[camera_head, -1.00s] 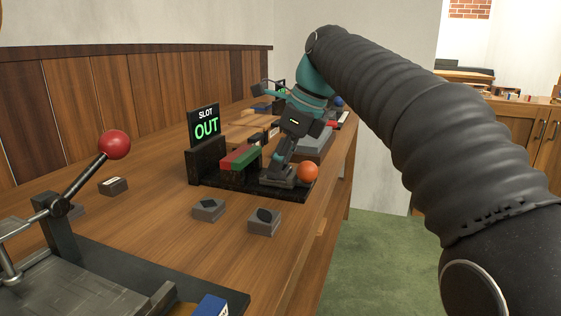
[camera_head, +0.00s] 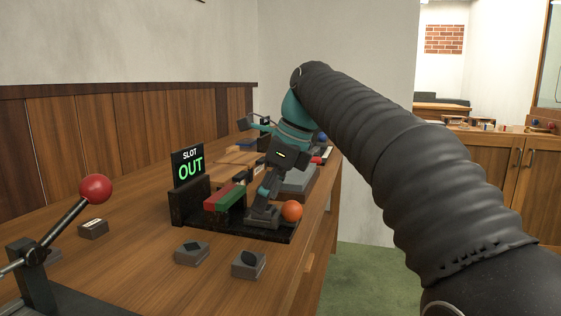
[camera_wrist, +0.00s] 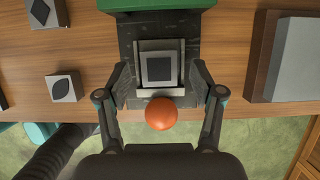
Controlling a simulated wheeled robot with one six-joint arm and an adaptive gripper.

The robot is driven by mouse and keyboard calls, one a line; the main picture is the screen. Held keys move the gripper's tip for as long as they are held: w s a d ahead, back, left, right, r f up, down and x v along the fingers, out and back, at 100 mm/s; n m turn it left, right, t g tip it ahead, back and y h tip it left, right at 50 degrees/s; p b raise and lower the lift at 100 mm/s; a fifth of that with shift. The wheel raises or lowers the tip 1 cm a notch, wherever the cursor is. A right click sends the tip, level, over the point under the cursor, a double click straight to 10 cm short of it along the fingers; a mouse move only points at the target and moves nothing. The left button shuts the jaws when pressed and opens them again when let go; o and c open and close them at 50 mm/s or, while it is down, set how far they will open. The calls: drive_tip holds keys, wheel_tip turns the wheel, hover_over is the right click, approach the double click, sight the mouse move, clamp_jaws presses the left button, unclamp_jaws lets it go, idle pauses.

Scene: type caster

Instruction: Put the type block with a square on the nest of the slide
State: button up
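The type block with a dark square on its pale top (camera_wrist: 159,69) sits in the nest of the slide in the wrist view. A pale nest edge (camera_wrist: 160,92) borders it on the near side. The slide has an orange ball knob (camera_wrist: 161,114), also visible in the head view (camera_head: 291,210). My gripper (camera_wrist: 160,80) is over the slide, one finger on each side of the block, with gaps showing between fingers and block. In the head view my gripper (camera_head: 263,217) is low at the slide, hiding the block.
Two grey blocks with dark shapes, a diamond (camera_head: 191,253) and a leaf-like oval (camera_head: 248,264), stand in front of the slide. A sign (camera_head: 187,165) reads "SLOT OUT". A red-knobbed lever (camera_head: 95,188) is at left. A grey block (camera_wrist: 292,60) lies right of the slide.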

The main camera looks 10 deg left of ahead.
drive_tip(key=p+v, duration=0.1)
drive_tip(key=v, duration=0.9)
drive_tip(key=shift+r, duration=0.35)
drive_tip(key=shift+d, duration=0.1)
drive_tip(key=s+d+f+n+t+h, duration=0.1)
drive_tip(key=s+d+f+n+t, duration=0.2)
drive_tip(key=d, duration=0.4)
drive_tip(key=s+d+f+n+h, duration=0.1)
drive_tip(key=s+d+f+n, duration=0.35)
drive_tip(key=d, duration=0.35)
drive_tip(key=s+d+f+n+h, duration=0.1)
drive_tip(key=s+d+f+n, duration=0.2)
drive_tip(key=f, duration=0.4)
drive_tip(key=s+d+f+n+t, duration=0.1)
drive_tip(key=s+d+f+n, duration=0.3)
drive_tip(key=s+f, duration=0.2)
drive_tip(key=s+d+f+n+t+h, duration=0.1)
drive_tip(key=s+d+f+n, duration=0.3)
drive_tip(key=f, duration=0.6)
drive_tip(key=shift+s+d+h, duration=0.3)
drive_tip(key=shift+s+d, duration=0.05)
drive_tip(key=shift+s, duration=0.1)
